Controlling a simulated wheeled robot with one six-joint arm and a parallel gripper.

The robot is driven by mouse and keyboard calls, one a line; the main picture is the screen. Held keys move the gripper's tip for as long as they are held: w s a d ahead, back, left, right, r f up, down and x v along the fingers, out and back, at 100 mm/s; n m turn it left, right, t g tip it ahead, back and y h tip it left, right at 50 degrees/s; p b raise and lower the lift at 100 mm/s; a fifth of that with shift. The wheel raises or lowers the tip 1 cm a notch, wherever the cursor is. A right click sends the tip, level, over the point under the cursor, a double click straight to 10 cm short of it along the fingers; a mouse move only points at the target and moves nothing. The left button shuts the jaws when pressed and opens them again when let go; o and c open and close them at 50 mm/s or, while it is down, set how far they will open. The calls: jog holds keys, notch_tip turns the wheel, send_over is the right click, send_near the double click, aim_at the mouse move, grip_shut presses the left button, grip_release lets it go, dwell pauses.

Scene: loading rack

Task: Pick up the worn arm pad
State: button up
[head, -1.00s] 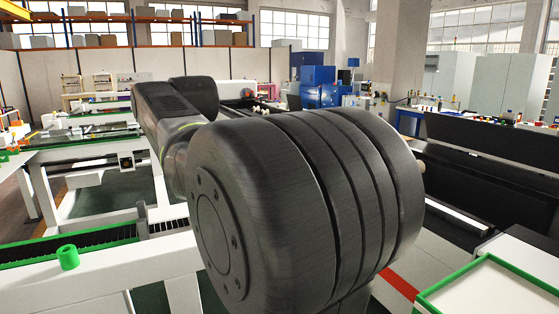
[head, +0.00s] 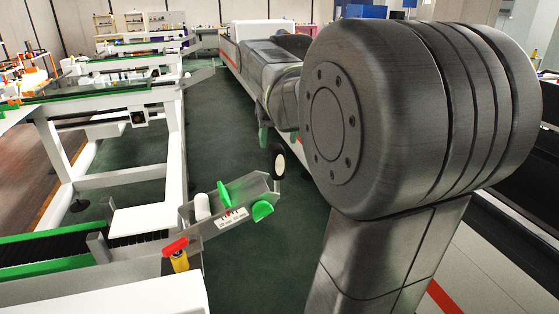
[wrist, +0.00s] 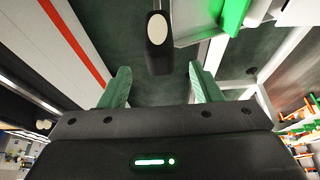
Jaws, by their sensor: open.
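A black rounded pad with a pale oval face (head: 279,163), which looks like the worn arm pad, shows just beyond the end of a metal bracket (head: 262,184). In the wrist view the pad (wrist: 157,45) lies at top centre, between the lines of my two green fingers. My gripper (wrist: 158,70) is open, with nothing clearly held between the fingers. I cannot tell the exact gap to the pad.
A red-and-yellow knob (head: 177,254) stands on the rack. Green floor (head: 235,120) is clear between the rack and my arm.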

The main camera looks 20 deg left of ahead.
aim_at(276, 159)
jog(key=shift+x, duration=1.15)
jog(key=x, duration=0.6)
jog(key=shift+s+d, duration=0.1)
jog(key=shift+s, duration=0.05)
jog(key=c, duration=1.1)
notch_tip(276, 159, up, 10)
jog(key=shift+r+p, duration=0.1)
jog(key=shift+p, duration=0.35)
jog(key=shift+r+p, duration=3.35)
jog(key=shift+r, duration=0.15)
